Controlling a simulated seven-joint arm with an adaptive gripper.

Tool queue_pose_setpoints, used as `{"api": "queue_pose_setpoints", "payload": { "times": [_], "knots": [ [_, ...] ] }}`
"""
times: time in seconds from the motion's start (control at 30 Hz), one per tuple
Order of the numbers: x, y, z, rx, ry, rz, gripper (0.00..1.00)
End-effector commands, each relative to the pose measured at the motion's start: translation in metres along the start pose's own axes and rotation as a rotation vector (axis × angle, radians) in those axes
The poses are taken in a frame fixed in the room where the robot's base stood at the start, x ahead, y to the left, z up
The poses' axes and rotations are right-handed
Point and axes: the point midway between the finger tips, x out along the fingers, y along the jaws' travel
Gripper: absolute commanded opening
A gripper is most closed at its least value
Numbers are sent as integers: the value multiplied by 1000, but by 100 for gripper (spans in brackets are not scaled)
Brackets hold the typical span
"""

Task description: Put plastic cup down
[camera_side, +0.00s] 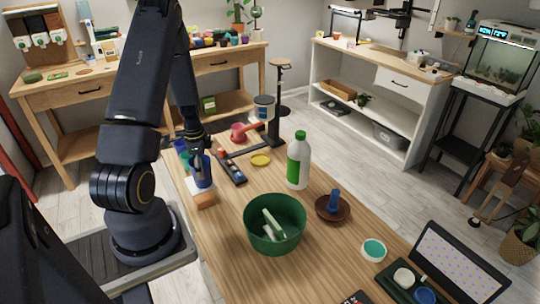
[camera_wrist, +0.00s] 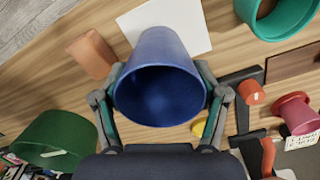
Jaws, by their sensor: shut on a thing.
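The inside looks empty. A white sheet (camera_wrist: 203,22) lies under and beside the cup. I cannot tell whether the cup's base touches the sheet or hangs just above it.
A terracotta block (camera_side: 205,200) stands close beside the cup. A green tub (camera_side: 275,228), a white-green bottle (camera_side: 299,160) and a brown saucer (camera_side: 322,212) stand further right.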

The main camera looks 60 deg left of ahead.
Motion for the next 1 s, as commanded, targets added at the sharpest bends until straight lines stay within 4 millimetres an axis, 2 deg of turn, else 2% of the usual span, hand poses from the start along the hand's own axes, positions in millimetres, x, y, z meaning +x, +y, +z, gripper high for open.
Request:
{"api": "queue_pose_setpoints", "payload": {
  "times": [0.23,0.27,0.5,0.83,1.0],
  "knots": [
    [3,0,0,0,-1,2,40],
    [3,0,0,0,-1,1,75],
    [2,0,0,0,-1,1,98],
    [1,0,0,0,0,0,98],
    [-20,-1,-1,1,2,-6,98]
  ]
}}
